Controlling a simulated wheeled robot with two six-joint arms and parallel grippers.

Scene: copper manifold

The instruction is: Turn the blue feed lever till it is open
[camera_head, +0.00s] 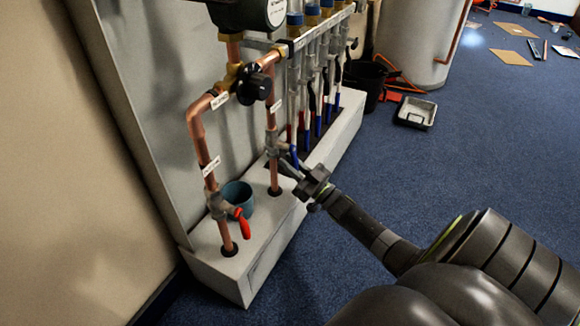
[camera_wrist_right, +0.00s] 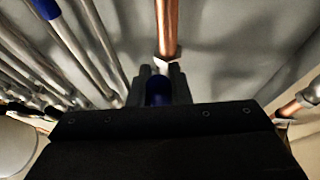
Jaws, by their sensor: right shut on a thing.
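The blue feed lever (camera_head: 294,157) sits on a valve (camera_head: 276,147) on the right-hand copper pipe, above the white base. Only a short blue part of it shows beside the valve, so its exact angle is hard to tell. My right gripper (camera_head: 291,168) reaches in from the lower right and is shut on the lever. In the right wrist view the lever's blue end (camera_wrist_right: 158,92) sits between the two dark fingers (camera_wrist_right: 160,88), with the copper pipe (camera_wrist_right: 167,30) just beyond. My left gripper is not in view.
Several thinner pipes with blue caps (camera_head: 312,15) stand behind. A black bucket (camera_head: 366,82) and a tray (camera_head: 416,112) are on the blue carpet.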

